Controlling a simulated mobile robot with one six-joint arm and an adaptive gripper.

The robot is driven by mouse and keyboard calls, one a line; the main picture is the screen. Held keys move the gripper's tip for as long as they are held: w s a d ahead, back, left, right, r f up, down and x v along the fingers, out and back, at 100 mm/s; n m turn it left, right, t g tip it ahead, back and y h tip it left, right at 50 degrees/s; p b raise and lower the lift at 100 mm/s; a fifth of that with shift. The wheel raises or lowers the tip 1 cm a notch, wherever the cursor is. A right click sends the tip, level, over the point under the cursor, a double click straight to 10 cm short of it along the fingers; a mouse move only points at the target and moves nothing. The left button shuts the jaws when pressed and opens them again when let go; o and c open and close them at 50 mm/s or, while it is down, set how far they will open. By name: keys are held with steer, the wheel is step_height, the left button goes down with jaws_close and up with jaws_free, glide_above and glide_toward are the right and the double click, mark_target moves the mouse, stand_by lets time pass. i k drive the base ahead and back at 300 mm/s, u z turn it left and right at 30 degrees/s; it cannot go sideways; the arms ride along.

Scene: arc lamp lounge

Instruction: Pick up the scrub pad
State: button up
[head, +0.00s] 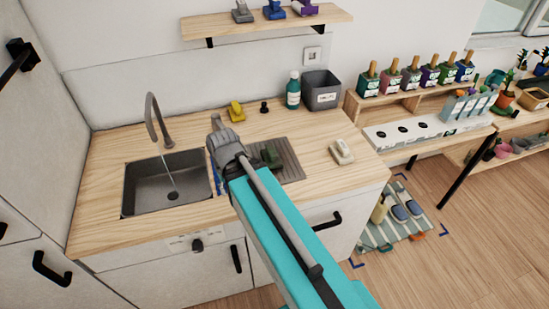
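My gripper (222,142) is over the counter between the sink and the ribbed drying mat. Its fingers are too small and partly turned away, so I cannot tell if it is open or shut. A dark green block-like item (270,156) lies on the mat, just right of my gripper and partly beside my arm. It may be the scrub pad. A yellow handled item (236,111) lies at the back of the counter and a cream one (342,152) at the right; I cannot tell for sure which is the scrub pad.
The sink (130,203) has running water from the tap (152,120). A teal bottle (293,90) and a grey bin (321,91) stand at the back. A wall shelf (230,26) holds several items. The counter's right front is clear.

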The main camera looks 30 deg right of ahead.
mark_target(271, 155)
steer(key=z, duration=0.05)
steer(key=k, duration=1.05)
steer(key=z, duration=0.4)
steer(key=i, duration=0.95)
